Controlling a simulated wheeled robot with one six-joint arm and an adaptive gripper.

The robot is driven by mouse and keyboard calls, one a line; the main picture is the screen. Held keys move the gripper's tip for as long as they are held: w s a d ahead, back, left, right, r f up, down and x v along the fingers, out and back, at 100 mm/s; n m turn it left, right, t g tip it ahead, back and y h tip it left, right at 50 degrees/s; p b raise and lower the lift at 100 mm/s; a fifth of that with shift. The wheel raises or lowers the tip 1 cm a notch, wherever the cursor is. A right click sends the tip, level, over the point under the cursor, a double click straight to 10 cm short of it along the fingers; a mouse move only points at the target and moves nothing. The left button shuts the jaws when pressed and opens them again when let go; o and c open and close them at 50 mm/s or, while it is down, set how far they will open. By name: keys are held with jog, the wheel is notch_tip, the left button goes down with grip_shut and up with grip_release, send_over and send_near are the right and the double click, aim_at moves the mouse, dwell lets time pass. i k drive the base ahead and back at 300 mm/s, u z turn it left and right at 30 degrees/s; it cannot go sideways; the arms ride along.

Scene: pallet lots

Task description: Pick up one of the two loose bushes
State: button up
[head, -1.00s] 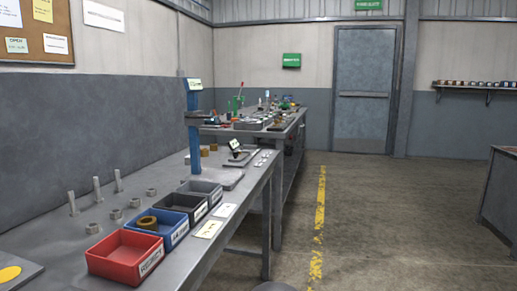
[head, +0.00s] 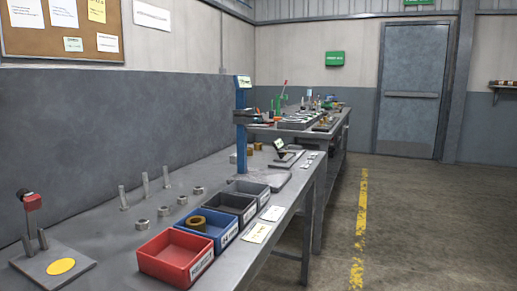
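A brown ring-shaped bush (head: 197,224) lies in the blue bin (head: 226,237). My gripper is not in view.
A red bin (head: 176,262) and dark bins (head: 232,206) line the bench's front edge. Upright pins (head: 145,186) and several nuts (head: 163,212) stand behind them. A plate with a yellow disc (head: 61,266) is at left. Floor right of the bench (head: 420,220) is clear.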

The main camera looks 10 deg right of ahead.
aim_at(257, 146)
jog(key=k, duration=0.6)
jog(key=z, duration=0.75)
jog(key=i, duration=0.85)
jog(key=z, duration=0.65)
jog(key=i, duration=1.25)
jog(key=u, duration=1.05)
jog(key=i, duration=0.8)
jog(key=u, duration=0.75)
